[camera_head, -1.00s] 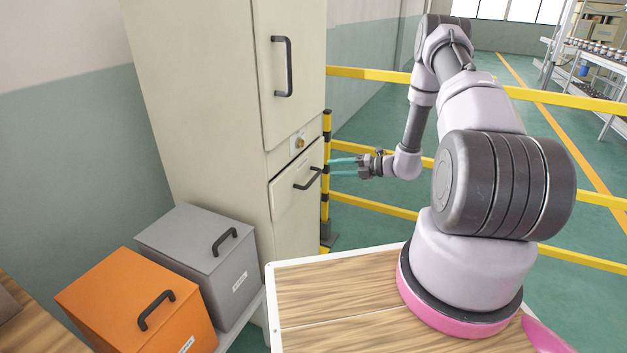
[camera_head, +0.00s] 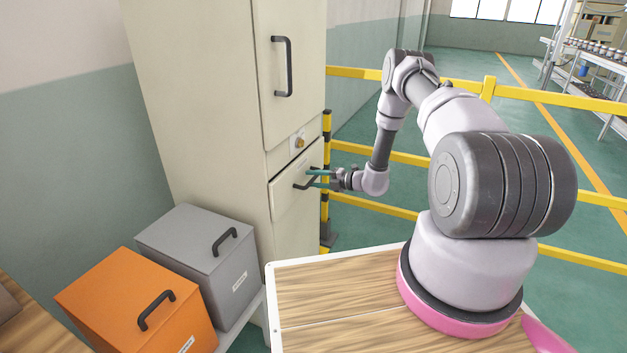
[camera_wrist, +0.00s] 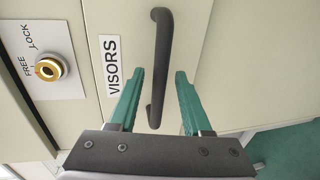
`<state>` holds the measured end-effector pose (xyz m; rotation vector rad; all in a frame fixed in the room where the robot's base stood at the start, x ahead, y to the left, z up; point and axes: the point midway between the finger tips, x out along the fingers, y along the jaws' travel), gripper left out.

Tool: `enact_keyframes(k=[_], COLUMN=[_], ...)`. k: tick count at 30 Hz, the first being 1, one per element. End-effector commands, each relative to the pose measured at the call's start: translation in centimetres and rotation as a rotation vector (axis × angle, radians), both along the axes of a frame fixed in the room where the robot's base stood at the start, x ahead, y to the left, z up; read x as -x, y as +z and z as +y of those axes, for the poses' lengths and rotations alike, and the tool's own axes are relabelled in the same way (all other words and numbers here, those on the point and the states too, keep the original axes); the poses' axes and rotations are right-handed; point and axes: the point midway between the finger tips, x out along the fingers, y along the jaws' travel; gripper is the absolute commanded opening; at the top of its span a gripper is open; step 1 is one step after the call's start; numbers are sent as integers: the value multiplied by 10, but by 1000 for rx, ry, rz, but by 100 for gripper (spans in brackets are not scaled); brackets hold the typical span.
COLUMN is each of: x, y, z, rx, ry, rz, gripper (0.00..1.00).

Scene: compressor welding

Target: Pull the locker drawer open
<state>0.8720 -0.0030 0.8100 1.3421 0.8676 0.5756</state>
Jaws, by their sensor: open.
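The cream locker (camera_head: 215,110) stands at the left of centre in the head view. Its lower drawer (camera_head: 285,194) has a dark bar handle (camera_head: 301,184) and looks closed. In the wrist view the handle (camera_wrist: 160,60) runs up the picture beside a "VISORS" label (camera_wrist: 112,65). My gripper (camera_head: 319,179) is open, with teal fingers pointing at the drawer front. In the wrist view the fingertips of my gripper (camera_wrist: 155,80) lie on either side of the handle, which sits between them with gaps. I cannot tell exact depth or contact.
A lock knob (camera_wrist: 49,69) marked "FREE" and "LOCK" sits above the drawer. The upper locker door (camera_head: 290,70) has its own handle. Grey (camera_head: 200,255) and orange (camera_head: 135,300) boxes stand at the left. Yellow rails (camera_head: 375,153) run behind my arm.

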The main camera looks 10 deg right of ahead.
Motion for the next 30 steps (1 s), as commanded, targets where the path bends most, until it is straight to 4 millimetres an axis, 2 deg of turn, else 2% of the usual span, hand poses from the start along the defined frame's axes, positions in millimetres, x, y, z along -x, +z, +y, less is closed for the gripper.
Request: enact_keyframes(k=[8,9,11,12,13,30], x=[-2,-2,-2,-2,-2,-1], y=[0,0,0,0,0,0], z=[2,2,2,2,2,2], rx=[0,0,0,0,0,0], ry=[0,0,0,0,0,0], rz=[0,0,0,0,0,0], gripper=[49,45,22,7,0,0])
